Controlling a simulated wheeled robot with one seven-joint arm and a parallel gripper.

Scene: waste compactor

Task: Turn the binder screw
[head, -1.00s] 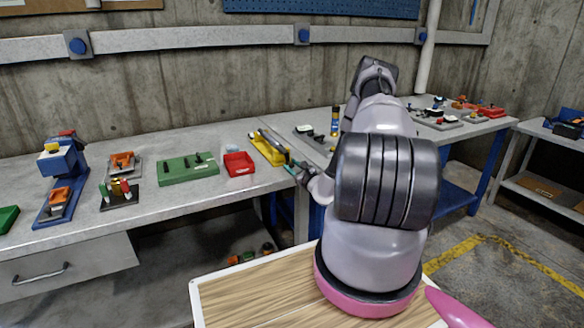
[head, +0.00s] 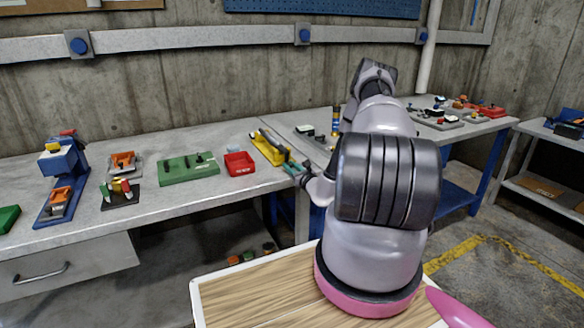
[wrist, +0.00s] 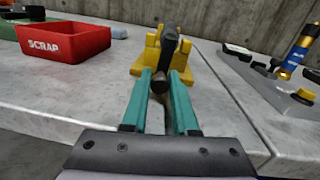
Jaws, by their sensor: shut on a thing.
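A yellow fixture (head: 268,150) stands near the front corner of the bench and carries a dark rod-shaped part (head: 272,138), which I take to be the binder screw. In the wrist view the yellow fixture (wrist: 187,76) has upright lugs, and the dark screw (wrist: 166,48) points toward me. My gripper (wrist: 165,76) has two teal fingers, one on each side of the near end of the dark screw, shut on it. In the head view my gripper (head: 292,167) is small, at the front end of the yellow fixture. The exact finger contact is partly hidden.
A red SCRAP bin (wrist: 64,42) stands left of the yellow fixture, with a green block (head: 188,167) further left. A grey plate with parts (head: 309,131) lies to the right across a bench seam. The bench front edge is just below my gripper.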

